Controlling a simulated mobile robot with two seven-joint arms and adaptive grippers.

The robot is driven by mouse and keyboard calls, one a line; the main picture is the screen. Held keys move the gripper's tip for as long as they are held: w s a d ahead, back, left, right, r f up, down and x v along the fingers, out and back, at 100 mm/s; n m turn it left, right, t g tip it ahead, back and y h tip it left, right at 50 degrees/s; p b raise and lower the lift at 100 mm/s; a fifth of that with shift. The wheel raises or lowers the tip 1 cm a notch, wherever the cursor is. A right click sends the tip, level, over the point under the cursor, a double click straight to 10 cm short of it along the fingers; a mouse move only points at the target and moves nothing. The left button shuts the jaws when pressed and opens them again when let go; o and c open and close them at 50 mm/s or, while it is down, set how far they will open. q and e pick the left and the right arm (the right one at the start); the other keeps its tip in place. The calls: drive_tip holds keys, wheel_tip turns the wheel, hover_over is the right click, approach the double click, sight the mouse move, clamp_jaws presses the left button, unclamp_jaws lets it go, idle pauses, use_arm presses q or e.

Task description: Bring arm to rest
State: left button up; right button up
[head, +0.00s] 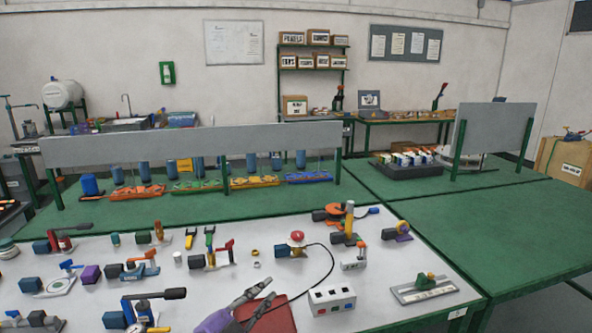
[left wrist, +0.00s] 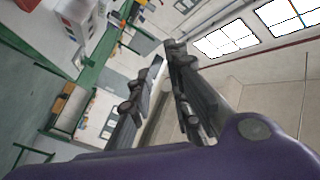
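My left gripper (head: 270,292) shows at the bottom of the head view, with a purple body and two dark grey fingers. It is in front of a dark red block or plate (head: 280,317) on the white tabletop; I cannot tell whether they touch. In the left wrist view the fingers of my left gripper (left wrist: 165,58) stand apart, with background and nothing held between them. Part of my purple gripper body fills the bottom of that view. My right arm and right gripper are in neither view.
A white work surface (head: 225,285) holds many small tools and clamps, plus a white box with coloured sockets (head: 332,301). A green table (head: 500,225) at right is clear. Grey panels (head: 190,143) stand on green posts behind, above orange, green, yellow and blue items.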

use_arm(q)
drive_tip(key=s+a+f+n+g+y, duration=0.1)
drive_tip(key=s+a+f+n+y, duration=0.2)
drive_tip(key=s+f, duration=0.3)
drive_tip(key=s+a+f+n+g+y+p, duration=0.1)
drive_tip(key=s+a+f+n+y, duration=0.15)
drive_tip(key=s+f, duration=0.3)
drive_tip(key=s+a+f+n+g+y, duration=0.1)
drive_tip(key=s+a+f+n+y, duration=0.1)
drive_tip(key=s+f+n, duration=0.4)
drive_tip(key=s+a+f+n+g+y, duration=0.1)
drive_tip(key=s+f, duration=0.4)
drive_tip(key=s, duration=0.6)
drive_tip(key=s+a+f+n+g+y, duration=0.1)
drive_tip(key=s+f, duration=0.5)
drive_tip(key=s, duration=0.6)
drive_tip(key=shift+s+a+f+n+g+y+p, duration=0.15)
drive_tip(key=shift+s+a+n+g+y+p, duration=0.25)
drive_tip(key=shift+a+n+g, duration=0.5)
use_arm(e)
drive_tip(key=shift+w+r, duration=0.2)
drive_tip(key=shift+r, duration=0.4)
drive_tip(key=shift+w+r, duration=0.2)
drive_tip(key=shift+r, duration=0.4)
